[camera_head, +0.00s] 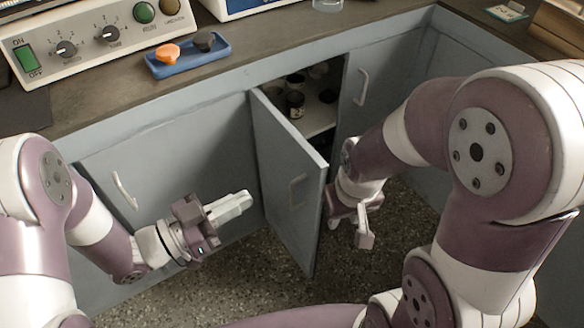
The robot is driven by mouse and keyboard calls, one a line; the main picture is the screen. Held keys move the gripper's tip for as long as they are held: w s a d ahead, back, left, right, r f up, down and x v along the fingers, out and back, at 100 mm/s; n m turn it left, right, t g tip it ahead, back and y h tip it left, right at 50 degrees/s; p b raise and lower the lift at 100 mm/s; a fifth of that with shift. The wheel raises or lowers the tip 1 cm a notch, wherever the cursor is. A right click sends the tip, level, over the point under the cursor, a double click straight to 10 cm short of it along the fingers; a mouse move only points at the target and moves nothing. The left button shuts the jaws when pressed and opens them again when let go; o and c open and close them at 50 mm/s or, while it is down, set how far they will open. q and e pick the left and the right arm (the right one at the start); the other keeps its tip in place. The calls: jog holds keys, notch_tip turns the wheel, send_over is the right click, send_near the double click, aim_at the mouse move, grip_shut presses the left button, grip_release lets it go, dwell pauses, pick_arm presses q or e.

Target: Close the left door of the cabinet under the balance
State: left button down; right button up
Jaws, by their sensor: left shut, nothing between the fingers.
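The left door (283,180) of the grey-blue cabinet stands open, swung out from its left edge towards me.
A control box (90,50) with knobs and a blue tray (188,60) stand on the dark worktop (290,38). A closed door with a handle (361,87) is right of the opening; another handle (124,190) is at left. Speckled floor (255,290) lies below.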

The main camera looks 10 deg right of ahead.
aim_at(311, 164)
pick_arm(q)
jog(key=b+x, duration=0.3)
jog(key=x, duration=0.9)
jog(key=shift+w+d+f+b, duration=0.1)
jog(key=shift+f+b, duration=0.1)
jog(key=shift+b, duration=0.15)
jog(key=shift+w+d+r, duration=0.15)
jog(key=shift+w+d, duration=0.05)
jog(key=shift+d, duration=0.25)
jog(key=shift+w, duration=0.1)
